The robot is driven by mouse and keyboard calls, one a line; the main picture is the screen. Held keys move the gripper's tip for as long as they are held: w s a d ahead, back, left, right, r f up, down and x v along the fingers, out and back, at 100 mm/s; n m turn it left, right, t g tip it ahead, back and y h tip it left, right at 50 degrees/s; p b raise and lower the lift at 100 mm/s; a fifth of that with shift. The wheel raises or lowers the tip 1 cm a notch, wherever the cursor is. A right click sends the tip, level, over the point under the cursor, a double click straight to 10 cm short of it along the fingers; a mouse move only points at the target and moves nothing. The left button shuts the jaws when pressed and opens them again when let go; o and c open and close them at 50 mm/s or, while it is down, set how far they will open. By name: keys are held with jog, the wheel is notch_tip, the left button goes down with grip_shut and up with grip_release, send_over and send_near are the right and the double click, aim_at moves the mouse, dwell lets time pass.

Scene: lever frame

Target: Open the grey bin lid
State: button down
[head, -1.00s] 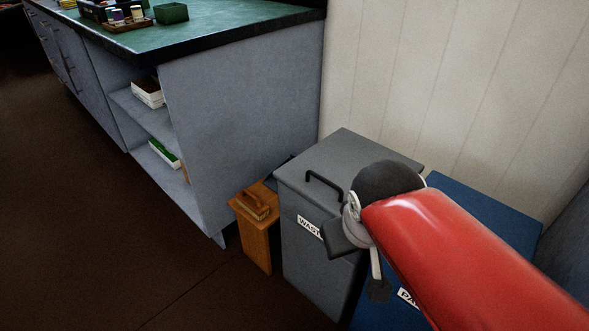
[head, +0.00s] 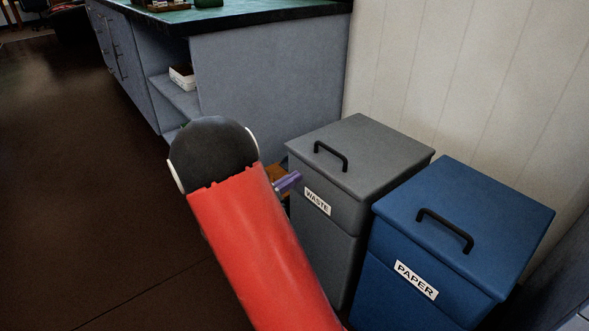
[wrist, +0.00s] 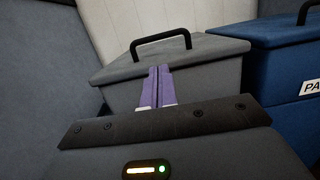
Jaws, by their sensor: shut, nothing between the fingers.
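The grey bin (head: 324,227) with a WASTE label stands against the pale wall. Its lid (head: 376,142) is down, with a black bar handle (head: 331,156) on top near the front edge. In the wrist view the lid (wrist: 218,55) and its handle (wrist: 160,44) lie ahead of the fingers. My gripper (wrist: 159,70) is shut and empty; its two purple fingers lie together, pointing toward the lid below the handle. In the head view the gripper tip (head: 297,177) shows at the bin's front left, lower than the handle. My red arm hides part of the gripper.
A blue bin (head: 487,198) labelled PAPER stands close on the right of the grey bin. A grey cabinet (head: 270,85) with open shelves stands behind and left. A small wooden object (head: 279,172) is mostly hidden by my arm. Dark floor on the left is open.

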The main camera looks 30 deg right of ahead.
aim_at(317, 164)
jog(key=shift+n, duration=0.3)
jog(key=d, duration=0.3)
jog(key=w+d+r, duration=0.1)
jog(key=d, duration=0.5)
jog(key=shift+w+d+r, duration=0.2)
jog(key=shift+w+r, duration=0.1)
jog(key=shift+r, duration=0.15)
